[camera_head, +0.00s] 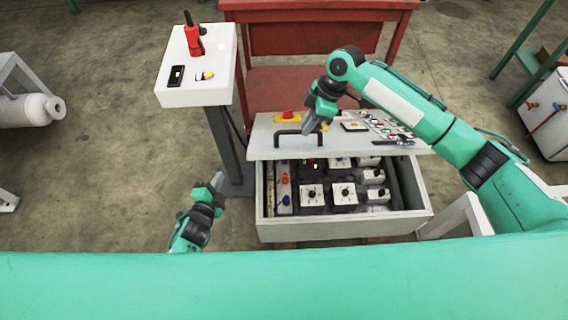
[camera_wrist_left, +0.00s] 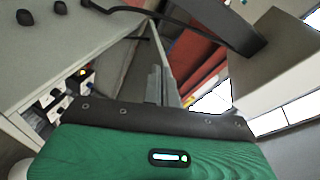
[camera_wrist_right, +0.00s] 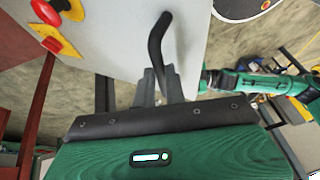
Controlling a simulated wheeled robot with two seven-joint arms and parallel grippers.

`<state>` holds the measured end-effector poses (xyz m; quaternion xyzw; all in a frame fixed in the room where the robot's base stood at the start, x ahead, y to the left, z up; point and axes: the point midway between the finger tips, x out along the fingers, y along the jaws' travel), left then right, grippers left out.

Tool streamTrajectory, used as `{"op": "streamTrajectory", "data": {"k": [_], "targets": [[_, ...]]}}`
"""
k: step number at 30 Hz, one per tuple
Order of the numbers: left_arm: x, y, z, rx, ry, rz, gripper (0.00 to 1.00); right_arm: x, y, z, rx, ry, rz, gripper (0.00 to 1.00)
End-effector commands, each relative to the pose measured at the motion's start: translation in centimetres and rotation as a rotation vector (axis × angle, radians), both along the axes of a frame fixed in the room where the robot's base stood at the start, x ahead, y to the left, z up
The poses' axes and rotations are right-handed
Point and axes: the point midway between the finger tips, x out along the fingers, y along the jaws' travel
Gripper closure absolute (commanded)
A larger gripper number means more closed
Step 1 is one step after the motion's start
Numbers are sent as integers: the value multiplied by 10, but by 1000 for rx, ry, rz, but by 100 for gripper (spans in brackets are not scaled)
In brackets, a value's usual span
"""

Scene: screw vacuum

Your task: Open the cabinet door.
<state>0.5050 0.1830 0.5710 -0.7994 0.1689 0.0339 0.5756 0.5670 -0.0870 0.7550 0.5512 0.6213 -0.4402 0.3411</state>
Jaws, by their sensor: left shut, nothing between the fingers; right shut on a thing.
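The cabinet (camera_head: 330,230) is a light grey box in the middle of the head view. Its door (camera_head: 265,140) is a grey panel standing open at the far side, so the inside with white switch units and dials shows. A black bar handle (camera_head: 283,134) sits on the door; it also shows in the right wrist view (camera_wrist_right: 157,40). My right gripper (camera_head: 318,126) is shut on the handle, its fingertips around the handle's lower end in the right wrist view (camera_wrist_right: 162,85). My left gripper (camera_head: 217,181) is shut and empty, left of the cabinet.
A white pedestal box (camera_head: 203,88) with a red device (camera_head: 194,40) stands left of the door. A red table (camera_head: 315,10) is behind. A white tank (camera_head: 32,107) lies at far left. Floor between tank and pedestal is clear.

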Motion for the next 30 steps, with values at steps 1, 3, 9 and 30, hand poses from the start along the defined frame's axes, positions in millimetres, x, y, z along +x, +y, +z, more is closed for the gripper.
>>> {"op": "streamTrajectory", "data": {"k": [1,3,9,30], "targets": [[6,-6,6,46,-65,-55,100,3,-2,-4,-5,-7,-9,100],[12,-17,17,112,-163,-137,100,3,-2,-4,-5,-7,-9,100],[16,-49,42,297,-447,-369,100,3,-2,-4,-5,-7,-9,100],[-53,-105,59,621,-1264,-1004,100,3,-2,-5,-5,-7,-9,100]]}}
